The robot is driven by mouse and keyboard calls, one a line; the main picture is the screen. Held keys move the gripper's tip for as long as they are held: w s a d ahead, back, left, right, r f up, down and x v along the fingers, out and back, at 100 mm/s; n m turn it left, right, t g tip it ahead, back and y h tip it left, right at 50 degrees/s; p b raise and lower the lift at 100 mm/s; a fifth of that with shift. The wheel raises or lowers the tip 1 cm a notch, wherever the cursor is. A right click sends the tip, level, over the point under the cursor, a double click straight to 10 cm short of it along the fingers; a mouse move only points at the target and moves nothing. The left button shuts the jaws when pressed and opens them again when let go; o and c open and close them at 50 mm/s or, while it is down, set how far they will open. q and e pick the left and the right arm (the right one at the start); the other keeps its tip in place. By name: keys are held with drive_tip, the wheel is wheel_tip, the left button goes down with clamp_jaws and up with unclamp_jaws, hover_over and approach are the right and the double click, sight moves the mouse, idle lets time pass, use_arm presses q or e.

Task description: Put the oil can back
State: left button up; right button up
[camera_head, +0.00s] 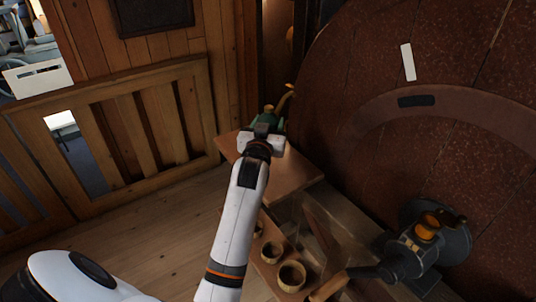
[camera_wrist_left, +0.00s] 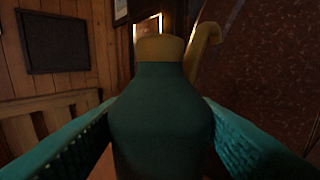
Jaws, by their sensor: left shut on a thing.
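The oil can (camera_head: 268,116) is green with a brass-coloured top and a curved spout rising to the right. It shows at the far end of my left arm, partly hidden by the gripper. In the left wrist view the oil can (camera_wrist_left: 160,115) stands upright and fills the middle, between the two teal fingers. My left gripper (camera_head: 265,128) is shut on its body. The can's base is hidden, so I cannot tell whether it touches the bench top (camera_head: 289,175) or is above it. My right gripper is in neither view.
A large reddish-brown wheel face (camera_head: 450,150) fills the right side. A wooden railing (camera_head: 130,140) stands at left. Wooden cups (camera_head: 291,276) sit on a lower board (camera_head: 266,272). A dark machine part with a yellow top (camera_head: 427,228) is at lower right. Floor at left is clear.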

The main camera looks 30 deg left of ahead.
use_arm(q)
wheel_tip(320, 180, down, 4)
drive_tip(key=shift+f, duration=0.1)
wheel_tip(320, 180, down, 4)
drive_tip(key=shift+r+p, duration=0.1)
drive_tip(key=shift+p, duration=0.45)
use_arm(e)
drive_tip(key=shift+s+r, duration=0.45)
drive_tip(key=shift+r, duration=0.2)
use_arm(q)
drive_tip(key=shift+f, duration=0.25)
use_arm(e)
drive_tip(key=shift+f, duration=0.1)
use_arm(q)
drive_tip(key=o, duration=1)
drive_tip(key=shift+o, duration=0.2)
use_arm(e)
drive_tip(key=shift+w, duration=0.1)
use_arm(q)
drive_tip(key=shift+r, duration=0.1)
